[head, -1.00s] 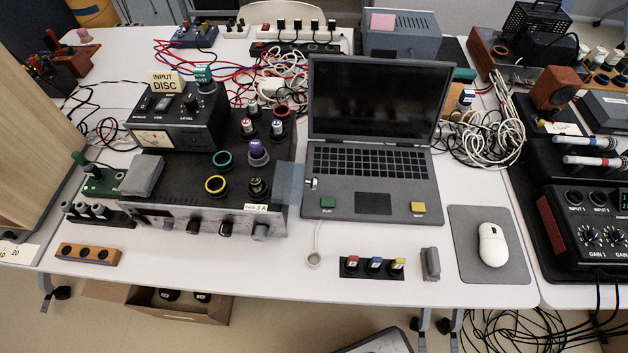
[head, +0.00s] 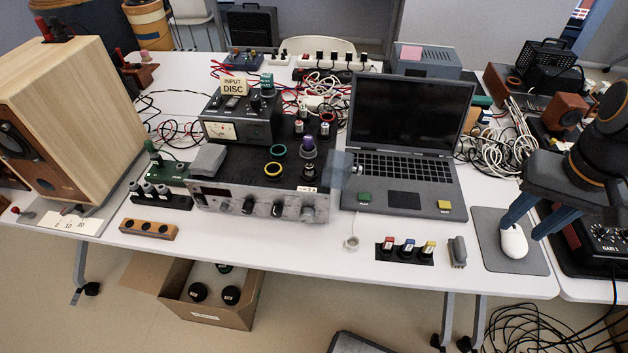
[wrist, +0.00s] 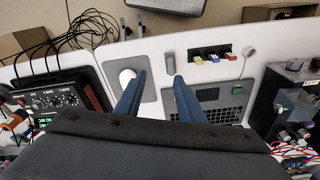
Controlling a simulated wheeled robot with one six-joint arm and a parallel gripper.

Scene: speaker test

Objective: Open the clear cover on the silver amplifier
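The silver amplifier (head: 264,205) stands at the left of the table, with knobs along its front and coloured rings and small jars on its dark top. A clear bluish cover (head: 340,172) stands at its right front corner, close to the laptop; its hinge is too small to make out. In the wrist view, the amplifier shows at the right edge, with the pale cover (wrist: 287,98) on its near side. My gripper (head: 521,232), with two blue fingers, is at the right above the mouse, well away from the cover. The wrist view shows the fingers apart and empty (wrist: 160,77).
The laptop (head: 405,186) lies open between amplifier and gripper. The mouse (head: 514,241) sits on a grey pad below my fingers. A three-button strip (head: 404,250) and a small grey block (head: 458,252) lie near the front edge. A wooden speaker (head: 80,105) stands far left.

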